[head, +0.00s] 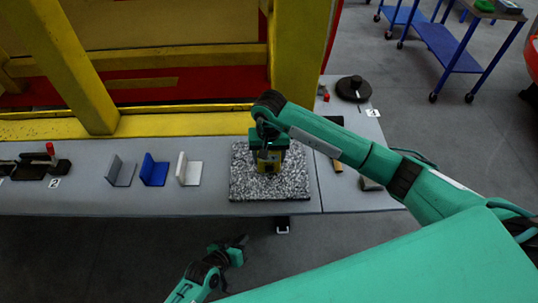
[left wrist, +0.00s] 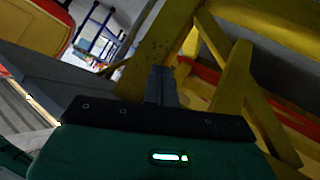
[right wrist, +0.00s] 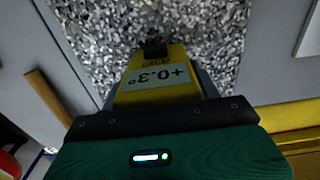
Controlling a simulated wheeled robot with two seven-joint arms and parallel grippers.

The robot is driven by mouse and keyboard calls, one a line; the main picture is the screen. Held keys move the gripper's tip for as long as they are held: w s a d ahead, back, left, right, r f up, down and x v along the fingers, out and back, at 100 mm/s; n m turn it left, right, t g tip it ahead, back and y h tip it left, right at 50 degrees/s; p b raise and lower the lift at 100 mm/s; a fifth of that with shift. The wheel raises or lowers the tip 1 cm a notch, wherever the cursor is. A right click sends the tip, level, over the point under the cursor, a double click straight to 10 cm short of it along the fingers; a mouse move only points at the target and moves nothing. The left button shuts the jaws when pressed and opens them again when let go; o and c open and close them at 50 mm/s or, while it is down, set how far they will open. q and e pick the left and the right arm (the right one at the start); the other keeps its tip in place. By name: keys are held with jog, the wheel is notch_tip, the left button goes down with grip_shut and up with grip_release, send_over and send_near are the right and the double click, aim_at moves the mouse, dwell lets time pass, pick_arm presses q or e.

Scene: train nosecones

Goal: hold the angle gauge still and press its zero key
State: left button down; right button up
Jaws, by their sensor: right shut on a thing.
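The angle gauge (head: 268,167) is a small yellow block standing on a speckled granite plate (head: 244,188). In the right wrist view the gauge (right wrist: 160,86) shows a grey display reading +0.3°, upside down, with a small dark part at its far end. I cannot make out which key is the zero key. My right gripper (head: 268,154) comes down from above and is shut on the gauge. My left gripper (head: 241,241) is in front of the bench's front edge, low and apart from the gauge. Its fingers (left wrist: 162,86) look shut, with nothing between them.
Grey, blue and white angle pieces (head: 154,170) stand left of the plate. A dark round object (head: 353,88) and a wooden-handled tool (head: 337,164) are to its right. A yellow frame (head: 60,60) rises behind the bench (head: 90,200). The floor in front is clear.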

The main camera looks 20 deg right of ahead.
aim_at(266, 185)
pick_arm(q)
jog(key=s+d+r+h, duration=0.1)
jog(key=d+r, duration=0.1)
jog(key=r, duration=0.2)
jog(key=s+d+r+m+h, duration=0.1)
jog(key=d+r, duration=0.2)
jog(key=r, duration=0.2)
jog(key=s+d+r+h, duration=0.1)
jog(key=d+r, duration=0.2)
jog(key=r, duration=0.1)
jog(key=shift+s+d+r+m+g+h, duration=0.1)
jog(key=shift+r+m+g+h, duration=0.2)
jog(key=shift+r+g+h, duration=0.1)
jog(key=shift+t, duration=0.4)
jog(key=w+r, duration=0.3)
jog(key=r, duration=0.1)
jog(key=shift+d, duration=0.3)
jog(key=shift+w+r, duration=0.3)
jog(key=shift+w, duration=0.25)
jog(key=shift+w+d+f, duration=0.1)
jog(key=shift+w+d, duration=0.3)
jog(key=shift+w, duration=0.9)
jog(key=shift+w+d+r, duration=0.1)
jog(key=shift+w+d, duration=0.25)
jog(key=shift+w, duration=0.9)
jog(key=shift+w+d+f, duration=0.1)
jog(key=shift+w+d, duration=0.3)
jog(key=shift+w, duration=0.9)
jog(key=shift+w, duration=0.1)
